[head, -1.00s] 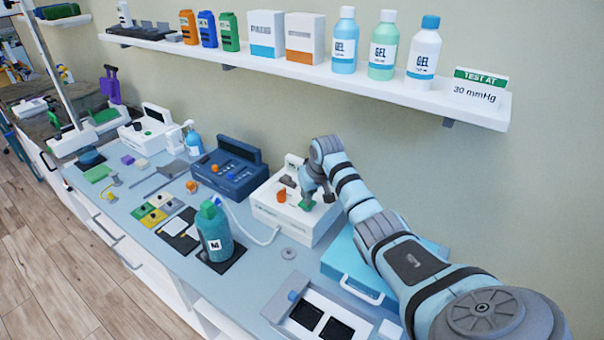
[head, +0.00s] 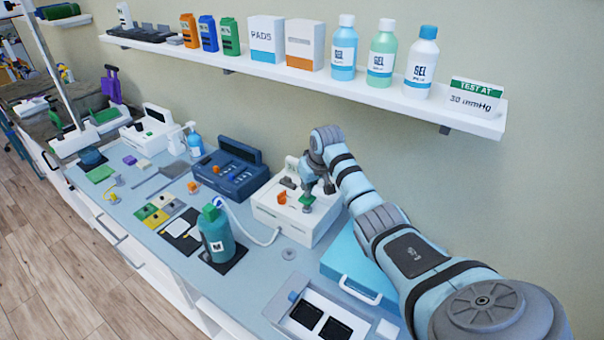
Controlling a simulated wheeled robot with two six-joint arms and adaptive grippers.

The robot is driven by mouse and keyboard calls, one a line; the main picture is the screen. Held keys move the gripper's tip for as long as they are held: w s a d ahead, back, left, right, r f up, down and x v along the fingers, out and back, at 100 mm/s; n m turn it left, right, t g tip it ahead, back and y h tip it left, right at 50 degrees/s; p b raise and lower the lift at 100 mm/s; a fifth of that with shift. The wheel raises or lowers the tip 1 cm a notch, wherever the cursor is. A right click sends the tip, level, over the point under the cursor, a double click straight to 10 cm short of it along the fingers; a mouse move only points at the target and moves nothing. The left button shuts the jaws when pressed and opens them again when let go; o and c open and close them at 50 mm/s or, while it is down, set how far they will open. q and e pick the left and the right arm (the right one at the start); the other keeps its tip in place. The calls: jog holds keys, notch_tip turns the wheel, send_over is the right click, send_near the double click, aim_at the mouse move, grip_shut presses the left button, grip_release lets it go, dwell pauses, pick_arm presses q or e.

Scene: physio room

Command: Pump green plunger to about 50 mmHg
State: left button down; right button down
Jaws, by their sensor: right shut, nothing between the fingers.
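The green plunger (head: 306,200) sits on top of a white pump unit (head: 290,226) near the wall. My right gripper (head: 307,187) is shut and empty, pointing down just above the plunger. I cannot tell whether it touches the plunger. An orange knob (head: 281,198) is on the same unit, left of the plunger. A pale hose (head: 262,239) runs from the unit toward a teal cuffed cylinder (head: 214,235) with a green top, upright on a black mat. A small round dial beside it is too small to read. My left gripper is not in view.
A shelf sign (head: 475,98) reads "TEST AT 30 mmHg". A dark blue device (head: 230,177) stands left of the pump unit. A blue case (head: 350,272) lies beside my right arm, and a tray (head: 315,315) is in front. The shelf (head: 400,95) holds bottles and boxes.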

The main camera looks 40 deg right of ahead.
aim_at(308, 199)
jog(key=shift+f, duration=0.1)
dwell(0.3)
jog(key=shift+f+b, duration=1.05)
jog(key=shift+f, duration=1.1)
notch_tip(308, 199, up, 3)
jog(key=shift+f+p, duration=0.15)
jog(key=shift+p, duration=1.1)
jog(key=shift+r, duration=0.95)
